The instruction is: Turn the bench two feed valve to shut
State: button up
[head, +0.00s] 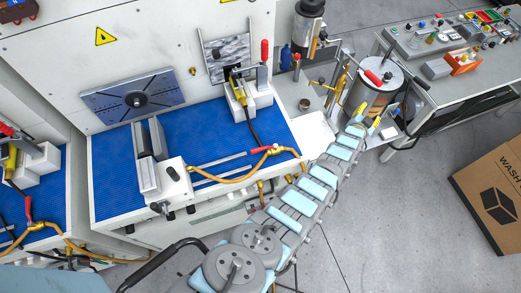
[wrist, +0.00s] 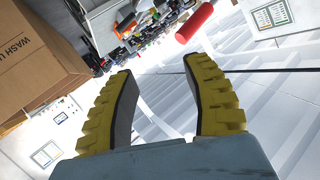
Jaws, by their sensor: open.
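A brass valve with a red lever (head: 262,149) sits on the orange hose at the front right of the middle blue-matted bench (head: 110,180). A similar valve with a red lever (head: 28,207) sits on the left bench. I see no number on either bench. My gripper (head: 367,119) is open and empty, well to the right of the middle bench's valve and beside a metal canister. In the wrist view, its two yellow ribbed fingers (wrist: 162,66) stand apart with nothing between them. Neither valve shows clearly in the wrist view.
A cluttered table (head: 465,85) and a cardboard box (head: 495,190) stand right. Clamps with red handles rise from the bench.

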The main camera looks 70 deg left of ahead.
jog(key=s+a+f+m+g+h+b, duration=0.1)
jog(key=s+a+f+g+h, duration=0.2)
jog(key=a, duration=0.6)
jog(key=m+g+h+b, duration=0.2)
jog(key=g+h+b, duration=0.1)
jog(key=g+h, duration=0.55)
send_near(256, 149)
jog(key=shift+g+y, duration=0.85)
jog(key=shift+g, duration=0.1)
jog(key=shift+w+d+f+p, duration=0.25)
jog(key=shift+d+f, duration=0.3)
jog(key=shift+f, duration=1.05)
jog(key=shift+w+d+f+p, duration=0.2)
jog(key=shift+d+f+p, duration=0.3)
jog(key=shift+f, duration=1.15)
jog(key=shift+w+d+f+p, duration=0.2)
jog(key=shift+d+f, duration=0.35)
jog(key=shift+f, duration=1.05)
grip_shut()
